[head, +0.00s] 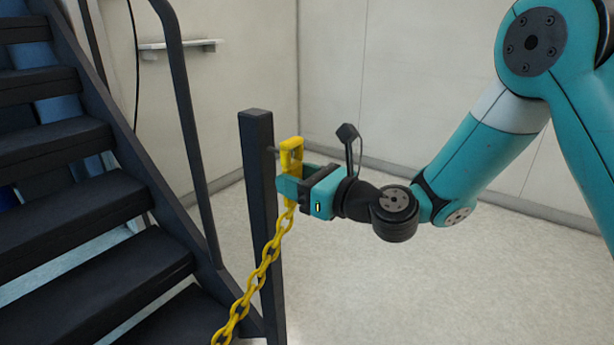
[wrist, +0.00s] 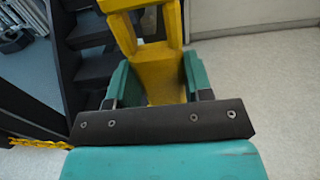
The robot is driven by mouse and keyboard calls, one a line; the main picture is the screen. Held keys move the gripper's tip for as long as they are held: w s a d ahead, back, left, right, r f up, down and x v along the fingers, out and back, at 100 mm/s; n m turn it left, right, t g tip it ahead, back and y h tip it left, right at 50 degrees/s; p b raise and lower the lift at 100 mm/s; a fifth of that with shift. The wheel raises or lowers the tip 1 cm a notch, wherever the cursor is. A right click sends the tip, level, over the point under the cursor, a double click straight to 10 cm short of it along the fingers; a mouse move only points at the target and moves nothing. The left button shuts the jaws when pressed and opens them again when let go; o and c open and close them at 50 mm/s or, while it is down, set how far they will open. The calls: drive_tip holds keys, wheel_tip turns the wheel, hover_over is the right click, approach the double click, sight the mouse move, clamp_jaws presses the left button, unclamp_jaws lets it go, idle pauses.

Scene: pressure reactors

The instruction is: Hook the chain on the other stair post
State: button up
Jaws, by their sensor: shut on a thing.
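A yellow chain (head: 262,270) hangs from a yellow hook (head: 291,152) and runs down to the lower left, out of the head view. My gripper (head: 285,186) is shut on the lower part of the hook, which stands upright. In the wrist view the yellow hook (wrist: 160,75) sits between the two teal fingers of my gripper (wrist: 157,85). The dark square stair post (head: 258,200) stands just left of the hook. A small peg (head: 272,149) sticks out from the post near its top, at the hook's height. I cannot tell whether the hook's loop is around the peg.
Dark stairs (head: 70,205) with a handrail (head: 187,120) fill the left side. A pale wall with a small rail (head: 180,45) stands behind. The light floor (head: 400,290) to the right of the post is clear.

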drive_tip(key=shift+w+a+f+p, duration=0.25)
drive_tip(key=shift+w+a+p, duration=0.3)
drive_tip(key=shift+a, duration=0.1)
drive_tip(key=shift+w+a+f+p, duration=0.2)
drive_tip(key=shift+w+a+p, duration=0.3)
drive_tip(key=shift+a, duration=0.1)
drive_tip(key=o, duration=1)
drive_tip(key=shift+s, duration=0.1)
